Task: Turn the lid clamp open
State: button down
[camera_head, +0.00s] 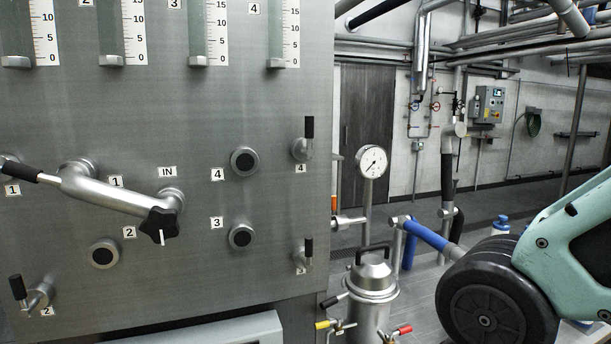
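A small steel vessel (371,312) stands at the bottom centre, right of the big steel panel. Its domed lid (373,271) is on and carries a black arched handle (373,247). A short lever with a black grip (334,300) sticks out to the left at the lid's rim and looks like the lid clamp. I cannot tell from here whether it is turned open or closed. The lower end of the vessel is cut off by the picture's edge. My gripper is not in view, and nothing is seen touching the vessel or lever.
The steel panel (200,260) on the left bears black knobs, levers and a pipe. Below the lid are a yellow-handled valve (326,325) and a red-handled valve (402,331). A gauge (373,161) and blue-sleeved pipe (428,236) stand behind. My arm fills the lower right.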

aim_at(327, 303)
jog(key=k+l+u, duration=0.25)
jog(key=l, duration=0.25)
jog(key=k+l+u, duration=0.3)
jog(key=k, duration=0.25)
jog(key=l, duration=0.1)
